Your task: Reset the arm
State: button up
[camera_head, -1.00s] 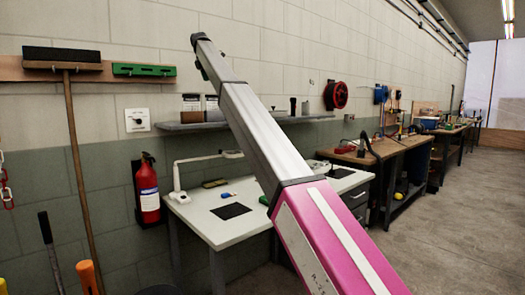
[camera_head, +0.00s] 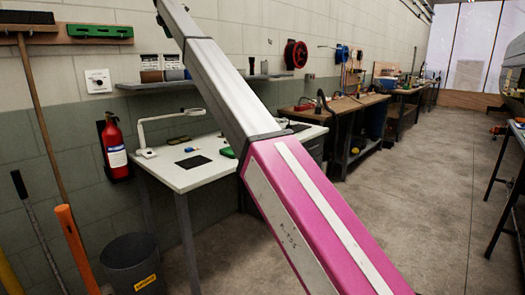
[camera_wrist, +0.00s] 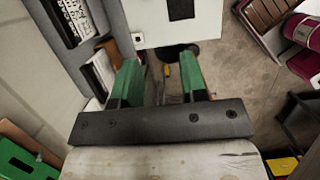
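My arm (camera_head: 215,85), silver with a pink section, crosses the head view diagonally from the lower right to the top left, where its far end leaves the frame. My gripper does not show in the head view. In the wrist view my gripper (camera_wrist: 160,72) has two green fingers standing apart on a dark bar. Nothing is seen held between them. The floor and a dark round shape show beyond the fingers.
A white desk (camera_head: 165,172) and a grey bin (camera_head: 130,262) stand along the left wall. A fire extinguisher (camera_head: 115,148) and broom hang there. Wooden workbenches (camera_head: 315,112) line the back. A dark table (camera_head: 510,190) stands at right. The middle floor is clear.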

jog(key=s+d+f+m, duration=0.2)
jog(key=d+f+m, duration=0.2)
jog(key=d+f, duration=1.05)
jog(key=s+d+f+m+g, duration=0.15)
jog(key=d+f+m, duration=0.4)
jog(key=f, duration=1.55)
jog(key=s+d+f+m, duration=0.2)
jog(key=s+d+f, duration=0.1)
jog(key=d+f, duration=1.25)
jog(key=s+d+f+m, duration=0.2)
jog(key=s+d+f, duration=0.15)
jog(key=f, duration=0.35)
jog(key=s+d+f+m, duration=0.2)
jog(key=s+d+f, duration=0.15)
jog(key=f, duration=0.35)
jog(key=s+d+f+m, duration=0.4)
jog(key=s+d+f, duration=0.2)
jog(key=s, duration=0.5)
jog(key=s+d+f+m+y, duration=0.1)
jog(key=s+d+f+m, duration=0.2)
jog(key=s+d+f, duration=0.3)
jog(key=s+d+f+m+y, duration=0.1)
jog(key=s+d+f+m, duration=0.3)
jog(key=s, duration=1.2)
notch_tip(320, 180, down, 4)
jog(key=shift+d+f+m+g, duration=0.2)
jog(key=shift+d+m+g, duration=0.15)
jog(key=shift+d, duration=0.65)
